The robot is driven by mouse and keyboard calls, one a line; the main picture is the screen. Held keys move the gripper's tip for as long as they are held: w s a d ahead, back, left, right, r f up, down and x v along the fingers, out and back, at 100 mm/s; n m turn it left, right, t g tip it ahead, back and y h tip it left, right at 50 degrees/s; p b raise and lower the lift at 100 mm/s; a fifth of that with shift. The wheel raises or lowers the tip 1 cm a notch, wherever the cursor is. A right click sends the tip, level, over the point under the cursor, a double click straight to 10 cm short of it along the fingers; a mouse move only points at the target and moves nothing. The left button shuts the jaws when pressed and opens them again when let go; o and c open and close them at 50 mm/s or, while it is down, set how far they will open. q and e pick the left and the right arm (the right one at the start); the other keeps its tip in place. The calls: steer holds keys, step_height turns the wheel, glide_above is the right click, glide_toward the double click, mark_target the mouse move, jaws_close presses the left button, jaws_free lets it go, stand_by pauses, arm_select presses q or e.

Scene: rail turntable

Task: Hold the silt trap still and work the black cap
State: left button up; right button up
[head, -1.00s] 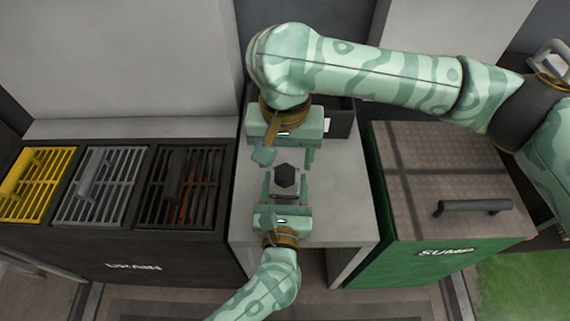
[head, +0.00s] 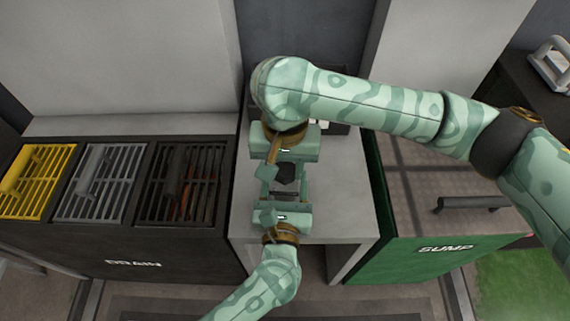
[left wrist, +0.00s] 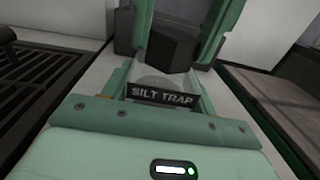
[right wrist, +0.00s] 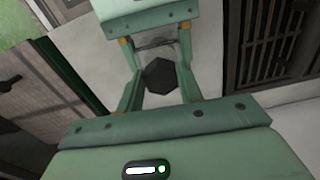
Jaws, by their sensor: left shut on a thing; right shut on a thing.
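The silt trap (left wrist: 160,97), a pale body with a dark lettered plate, is on the grey stand. My left gripper (left wrist: 165,82) is shut on its sides, from the near side in the head view (head: 284,196). The black cap (right wrist: 160,76), a dark faceted knob, sits on the trap and shows between the grippers in the head view (head: 286,174). My right gripper (right wrist: 159,88), coming from the far side in the head view (head: 285,168), is shut on the cap. In the left wrist view its fingers flank the cap (left wrist: 172,48). The grippers' fingertips are very close together.
The grey stand (head: 345,195) has bare top to the right. A dark drain box (head: 190,255) with yellow, grey and black grates (head: 38,180) is left. A green sump box (head: 400,262) with a black lid handle (head: 473,203) is right, partly under my right arm.

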steer(key=n, duration=0.6)
steer(key=shift+d, duration=0.25)
steer(key=n, duration=0.6)
steer(key=shift+w+d, duration=0.15)
steer(key=shift+w, duration=0.05)
steer(key=n, duration=0.6)
steer(key=shift+w+d, duration=0.1)
steer(key=shift+w, duration=0.1)
steer(key=n, duration=0.6)
steer(key=shift+w, duration=0.25)
steer(key=o, duration=1.2)
